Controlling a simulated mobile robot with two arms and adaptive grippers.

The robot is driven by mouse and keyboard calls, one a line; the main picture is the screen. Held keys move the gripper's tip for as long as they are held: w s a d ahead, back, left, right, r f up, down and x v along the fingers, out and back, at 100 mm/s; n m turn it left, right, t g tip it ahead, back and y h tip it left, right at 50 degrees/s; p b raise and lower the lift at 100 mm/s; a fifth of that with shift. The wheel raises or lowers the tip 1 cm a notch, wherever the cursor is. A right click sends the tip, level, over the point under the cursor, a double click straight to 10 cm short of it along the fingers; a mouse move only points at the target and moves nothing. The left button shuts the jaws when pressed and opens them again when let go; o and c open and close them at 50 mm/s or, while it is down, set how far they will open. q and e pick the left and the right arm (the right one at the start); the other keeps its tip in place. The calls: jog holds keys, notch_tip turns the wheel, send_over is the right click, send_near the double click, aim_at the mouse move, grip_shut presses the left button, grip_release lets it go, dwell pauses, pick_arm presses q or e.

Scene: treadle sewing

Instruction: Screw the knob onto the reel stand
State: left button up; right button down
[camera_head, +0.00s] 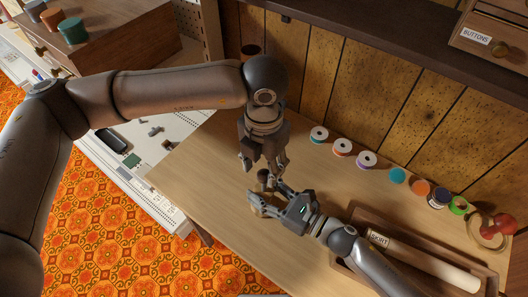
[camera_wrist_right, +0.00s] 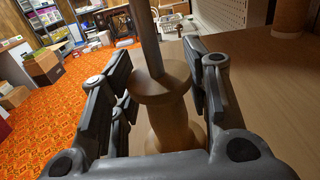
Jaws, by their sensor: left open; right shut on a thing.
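The reel stand shows in the right wrist view as a turned wooden body (camera_wrist_right: 165,115) with a collar and a grey rod (camera_wrist_right: 150,40) rising from it. My right gripper (camera_head: 264,193) is shut on the wooden stand, one finger on each side; it also shows in the right wrist view (camera_wrist_right: 158,82). My left gripper (camera_head: 263,166) is open, pointing down just above the right gripper and over the stand. A small dark round piece (camera_head: 263,176) shows between the two grippers; I cannot tell whether it is the knob or part of the stand.
Thread spools (camera_head: 342,147) line the table's back edge by the panelled wall. A wooden tray (camera_head: 347,267) with a pale roll is at the lower right, near a red object (camera_head: 501,225). The tabletop (camera_head: 205,175) left of the grippers is clear.

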aim_at(264, 174)
pick_arm(q)
jog(key=shift+f, duration=1.65)
grip_shut()
jog(key=m, duration=0.6)
jog(key=shift+m, duration=0.3)
jog(key=m, duration=0.5)
jog(key=shift+o, duration=0.5)
grip_release()
notch_tip(264, 174, up, 12)
